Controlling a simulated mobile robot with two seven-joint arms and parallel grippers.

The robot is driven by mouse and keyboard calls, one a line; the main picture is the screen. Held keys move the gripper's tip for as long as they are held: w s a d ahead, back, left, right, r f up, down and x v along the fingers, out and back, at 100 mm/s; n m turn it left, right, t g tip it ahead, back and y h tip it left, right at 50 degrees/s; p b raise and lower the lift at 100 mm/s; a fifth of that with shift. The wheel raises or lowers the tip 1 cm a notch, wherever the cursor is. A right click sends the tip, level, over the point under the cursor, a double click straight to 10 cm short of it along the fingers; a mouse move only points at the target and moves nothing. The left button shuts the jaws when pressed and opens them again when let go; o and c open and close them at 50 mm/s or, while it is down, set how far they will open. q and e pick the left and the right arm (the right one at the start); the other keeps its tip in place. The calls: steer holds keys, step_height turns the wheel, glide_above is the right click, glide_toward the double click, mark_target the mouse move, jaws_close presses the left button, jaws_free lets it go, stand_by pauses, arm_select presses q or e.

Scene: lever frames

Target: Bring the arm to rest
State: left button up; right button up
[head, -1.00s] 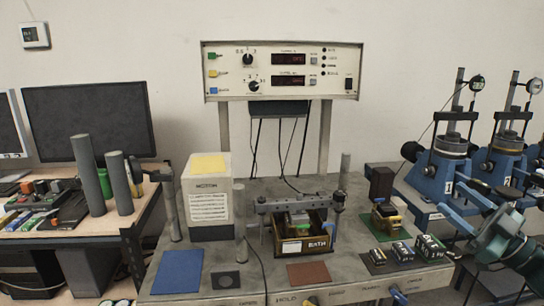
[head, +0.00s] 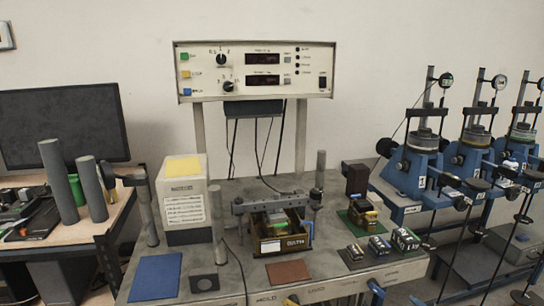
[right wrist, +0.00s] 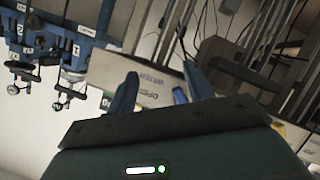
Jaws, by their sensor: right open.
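My right gripper (right wrist: 158,78) shows in the right wrist view. Its two dark blue fingers are spread apart with nothing between them. Beyond them is the labelled front of the grey bench (right wrist: 155,88), seen tilted. In the head view I cannot make out the right gripper or its arm. My left gripper is in neither view now.
The grey bench (head: 225,297) holds a tray (head: 265,246) under a crossbar, a white box (head: 183,207), a blue mat (head: 155,277) and small blocks. Blue lever frames (head: 410,170) with dial gauges stand at right. A desk with a monitor (head: 62,125) is at left.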

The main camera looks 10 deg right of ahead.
steer(key=s+a+f+m+g+y, duration=0.1)
steer(key=s+a+f, duration=0.3)
steer(key=s+a, duration=0.6)
steer(key=s+a+f+m+g+y, duration=0.1)
steer(key=s+a+f+m+y, duration=0.1)
steer(key=s+a, duration=0.8)
steer(key=a+f+y, duration=0.1)
steer(key=a, duration=0.3)
steer(key=shift+s+f+m+g, duration=0.2)
steer(key=shift+f+m+g, duration=0.1)
steer(key=shift+f+g, duration=0.1)
